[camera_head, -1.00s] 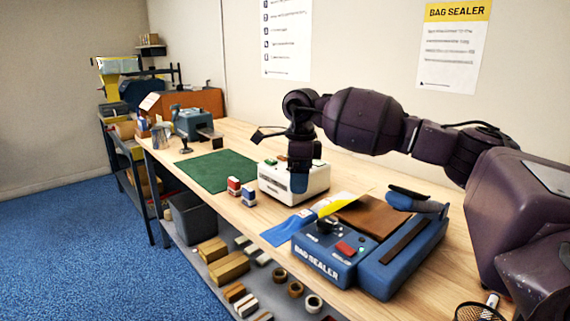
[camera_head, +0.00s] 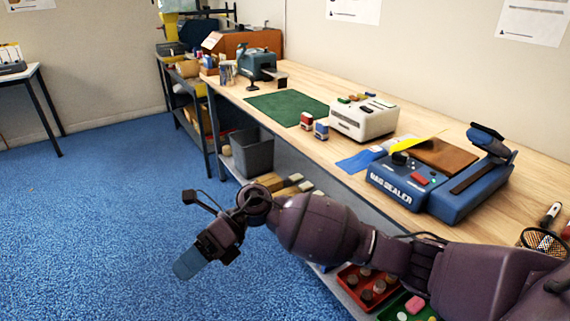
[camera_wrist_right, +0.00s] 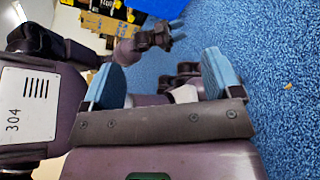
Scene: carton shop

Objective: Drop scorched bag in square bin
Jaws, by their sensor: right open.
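My right gripper (camera_head: 188,265) hangs over the blue floor in front of the bench in the head view. In the right wrist view its two blue fingers (camera_wrist_right: 163,78) stand wide apart with nothing between them. A dark grey square bin (camera_head: 253,153) stands on the lower shelf under the bench, beyond the gripper. I cannot make out a scorched bag for certain. A blue flat piece (camera_head: 360,160) and a yellow sheet (camera_head: 416,139) lie by the bag sealer (camera_head: 400,186).
The wooden bench holds a white machine (camera_head: 363,119), a green mat (camera_head: 287,106), two small stamps (camera_head: 306,121) and a wire mesh cup (camera_head: 541,243). A red tray (camera_head: 350,287) of small parts lies below the bench front. The floor at left is clear.

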